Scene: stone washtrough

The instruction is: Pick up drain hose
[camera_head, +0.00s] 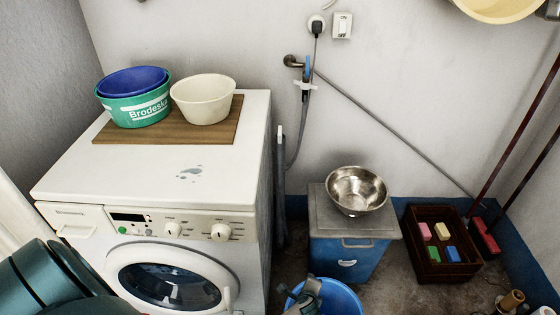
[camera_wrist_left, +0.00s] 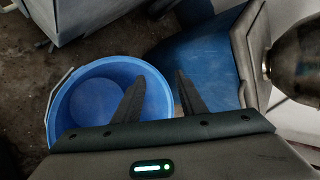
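The drain hose (camera_head: 281,195) is a grey hose standing upright along the right side of the white washing machine (camera_head: 120,219), with a pale end at its top. Its lower part runs down into the gap behind the machine's side. I cannot make it out in the left wrist view. My left gripper (camera_wrist_left: 160,77) is open, with two dark fingers apart and nothing between them. It is over the blue tub (camera_wrist_left: 62,110), near the blue box (camera_wrist_left: 205,60). In the head view a dark grey part sits over the tub. My right gripper is not in view.
A steel bowl (camera_head: 357,190) stands on the grey-lidded blue box (camera_head: 345,262). A tap (camera_head: 296,62) with a thinner hose is on the wall. A brown crate (camera_head: 426,271) stands right of the box. Basins (camera_head: 133,105) sit on a board on the machine.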

